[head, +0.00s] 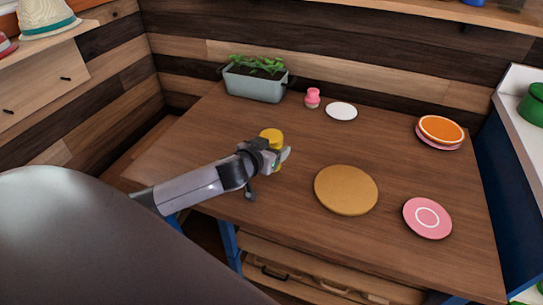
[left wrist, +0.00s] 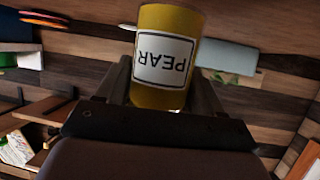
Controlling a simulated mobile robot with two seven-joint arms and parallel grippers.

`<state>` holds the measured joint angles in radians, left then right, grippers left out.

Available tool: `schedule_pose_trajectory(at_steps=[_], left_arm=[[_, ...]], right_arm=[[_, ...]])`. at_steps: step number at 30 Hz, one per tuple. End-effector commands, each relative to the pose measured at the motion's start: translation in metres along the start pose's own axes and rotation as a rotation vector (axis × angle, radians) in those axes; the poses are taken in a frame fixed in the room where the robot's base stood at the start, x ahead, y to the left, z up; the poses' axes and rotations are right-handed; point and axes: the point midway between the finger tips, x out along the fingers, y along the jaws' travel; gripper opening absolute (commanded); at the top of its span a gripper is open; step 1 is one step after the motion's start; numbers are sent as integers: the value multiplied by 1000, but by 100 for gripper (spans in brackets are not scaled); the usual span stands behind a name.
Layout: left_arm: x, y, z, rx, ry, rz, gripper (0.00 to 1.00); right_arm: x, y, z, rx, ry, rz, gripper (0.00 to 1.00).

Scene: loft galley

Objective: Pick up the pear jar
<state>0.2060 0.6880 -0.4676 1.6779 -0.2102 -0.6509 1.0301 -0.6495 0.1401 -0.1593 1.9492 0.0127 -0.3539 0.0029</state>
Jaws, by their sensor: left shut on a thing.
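The pear jar (left wrist: 168,50) is yellow with a white label reading PEAR, upside down in the left wrist view. In the head view its yellow top (head: 271,134) shows above my left gripper (head: 277,157). My left gripper is shut on the jar, with a finger on each side of it in the left wrist view. The gripper hides much of the jar's body in the head view. I cannot tell whether the jar touches the table. My right gripper is not in view.
The wooden table (head: 300,225) holds a round tan board (head: 346,190), a pink plate (head: 427,218), a white plate (head: 341,111), a small pink item (head: 312,98), stacked orange and pink plates (head: 441,130) and a planter (head: 254,84). The table's left part is clear.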

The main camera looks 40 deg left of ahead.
Motion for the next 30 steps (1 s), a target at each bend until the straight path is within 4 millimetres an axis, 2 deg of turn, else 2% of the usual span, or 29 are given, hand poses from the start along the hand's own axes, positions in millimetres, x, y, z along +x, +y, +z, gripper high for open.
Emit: schedule_pose_trajectory(at_steps=[1, 9, 15, 21, 30], left_arm=[[-6, 0, -18, 1, 9, 2, 23], [-36, 0, -91, 1, 11, 2, 23], [-52, 0, -128, 2, 8, 2, 23], [-60, 0, -145, 1, 5, 1, 23], [-61, 0, -149, 1, 5, 2, 23]], right_arm=[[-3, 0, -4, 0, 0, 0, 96], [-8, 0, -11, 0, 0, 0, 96], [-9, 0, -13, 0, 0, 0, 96], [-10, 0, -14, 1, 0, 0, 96], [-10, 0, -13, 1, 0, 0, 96]])
